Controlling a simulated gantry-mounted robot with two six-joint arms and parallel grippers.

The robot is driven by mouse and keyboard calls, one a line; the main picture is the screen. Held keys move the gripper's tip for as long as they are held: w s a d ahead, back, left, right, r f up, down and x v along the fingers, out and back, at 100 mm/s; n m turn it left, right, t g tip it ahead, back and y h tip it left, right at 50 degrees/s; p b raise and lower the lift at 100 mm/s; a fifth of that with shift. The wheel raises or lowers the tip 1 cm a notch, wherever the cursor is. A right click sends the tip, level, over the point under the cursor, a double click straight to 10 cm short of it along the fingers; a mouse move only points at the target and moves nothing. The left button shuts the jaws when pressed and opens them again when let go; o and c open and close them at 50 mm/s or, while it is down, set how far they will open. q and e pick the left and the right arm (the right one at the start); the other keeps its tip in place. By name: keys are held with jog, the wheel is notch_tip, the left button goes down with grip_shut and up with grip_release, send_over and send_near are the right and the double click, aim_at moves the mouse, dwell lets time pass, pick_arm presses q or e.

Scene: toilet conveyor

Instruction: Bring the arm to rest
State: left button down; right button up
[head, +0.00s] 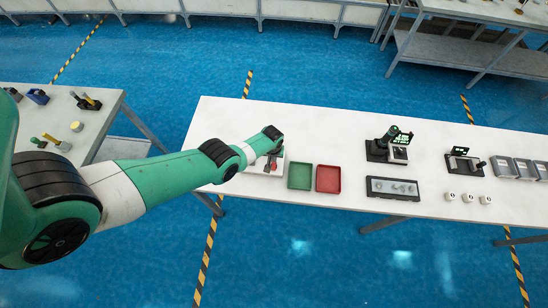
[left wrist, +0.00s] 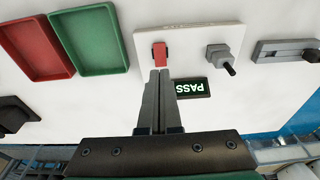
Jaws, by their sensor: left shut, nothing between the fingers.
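My left arm reaches in from the left in the head view, and its gripper (head: 275,157) is over a white plate at the left part of the white table (head: 340,120). In the left wrist view the two fingers of this gripper (left wrist: 160,78) are pressed together with nothing between them. Their tips are just short of a small red part (left wrist: 160,52) on the white plate (left wrist: 185,38); I cannot tell whether they touch it. My right gripper is in neither view.
A green tray (head: 300,176) and a red tray (head: 328,179) are right of the gripper. A green-lit "PASS" display (left wrist: 192,88) is beside the fingers. A dark rack (head: 392,188) and several devices stand farther right. A side table (head: 95,135) is at left.

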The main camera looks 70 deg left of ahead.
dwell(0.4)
pick_arm(q)
jog(key=w+d+r+m+t+p, duration=0.1)
jog(key=w+d+r+m+t, duration=0.2)
jog(key=w+r, duration=0.7)
jog(key=w+d+r+t, duration=0.3)
jog(key=w+d+r, duration=0.1)
jog(key=w+r, duration=0.6)
jog(key=w+d+r+m+t+p, duration=0.1)
jog(key=w+d+r+t, duration=0.35)
jog(key=r, duration=0.85)
jog(key=w+d+r+m+t, duration=0.25)
jog(key=w+d+r, duration=0.25)
jog(key=r, duration=0.8)
jog(key=s+d+r+m+t+h, duration=0.1)
jog(key=s+d+r+t, duration=0.1)
jog(key=r, duration=0.5)
jog(key=s+d+r+t, duration=0.2)
jog(key=r, duration=0.5)
jog(key=s+d+r+m+t+h, duration=0.1)
jog(key=s+d+r+t, duration=0.15)
jog(key=r, duration=0.45)
jog(key=s+d+r+m+t+h, duration=0.1)
jog(key=s+r+m+t, duration=0.3)
jog(key=s+r, duration=1.2)
jog(key=s+t, duration=0.3)
jog(key=shift+s+r+h, duration=0.2)
jog(key=shift+s+h, duration=0.1)
jog(key=shift+s, duration=0.1)
